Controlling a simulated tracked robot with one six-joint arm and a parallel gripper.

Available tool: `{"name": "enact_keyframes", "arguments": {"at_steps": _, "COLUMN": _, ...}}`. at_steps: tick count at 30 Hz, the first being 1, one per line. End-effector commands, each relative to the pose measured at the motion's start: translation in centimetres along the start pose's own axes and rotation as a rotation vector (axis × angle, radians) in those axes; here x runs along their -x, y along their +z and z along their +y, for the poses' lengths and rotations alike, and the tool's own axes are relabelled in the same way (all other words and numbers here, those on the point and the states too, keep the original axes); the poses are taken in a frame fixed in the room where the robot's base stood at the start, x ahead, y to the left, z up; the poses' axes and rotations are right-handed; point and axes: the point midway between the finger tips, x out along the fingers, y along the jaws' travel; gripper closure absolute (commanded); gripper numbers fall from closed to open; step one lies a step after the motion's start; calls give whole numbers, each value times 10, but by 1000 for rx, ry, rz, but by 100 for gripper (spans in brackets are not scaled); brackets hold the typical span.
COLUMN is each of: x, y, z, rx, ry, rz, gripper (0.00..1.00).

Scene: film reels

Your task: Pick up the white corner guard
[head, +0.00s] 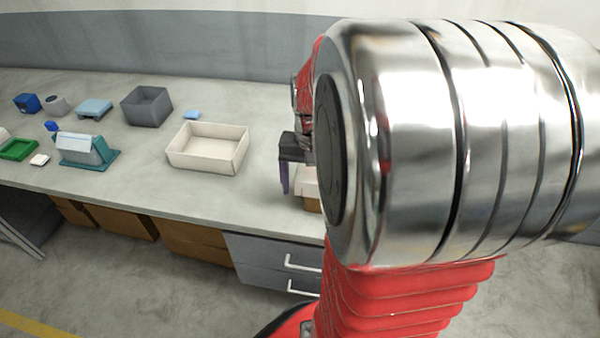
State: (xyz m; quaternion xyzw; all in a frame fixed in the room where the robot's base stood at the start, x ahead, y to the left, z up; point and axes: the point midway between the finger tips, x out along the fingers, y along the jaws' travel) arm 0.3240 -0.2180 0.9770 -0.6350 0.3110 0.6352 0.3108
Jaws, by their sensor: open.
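I cannot tell for sure which thing is the white corner guard. A small white piece (39,160) lies on the bench at the left, near the front edge. My gripper (285,178) is partly in view in the middle of the picture, above the front part of the bench, and mostly hidden behind my own arm. Its dark body and a purple finger show. It is open, and I see nothing held in it. A pale box-like thing (306,186) shows just beside and below it, largely hidden by my arm.
A cream open tray (182,159) stands left of my gripper. A grey bin (147,118), a light blue piece (94,108), a green tray (17,149) and a teal-based fixture (84,148) stand further left. Bare bench lies between tray and gripper. My arm blocks the right side.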

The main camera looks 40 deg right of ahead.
Motion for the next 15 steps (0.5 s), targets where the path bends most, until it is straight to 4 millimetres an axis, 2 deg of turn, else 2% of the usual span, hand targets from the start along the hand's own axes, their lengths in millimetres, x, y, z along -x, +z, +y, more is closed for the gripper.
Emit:
{"name": "enact_keyframes", "arguments": {"at_steps": 5, "x": 0, "y": 0, "z": 0, "rx": 0, "ry": 0, "rz": 0, "gripper": 21}}
{"name": "enact_keyframes", "arguments": {"at_steps": 15, "x": 0, "y": 0, "z": 0, "rx": 1, "ry": 0, "rz": 0, "gripper": 45}}
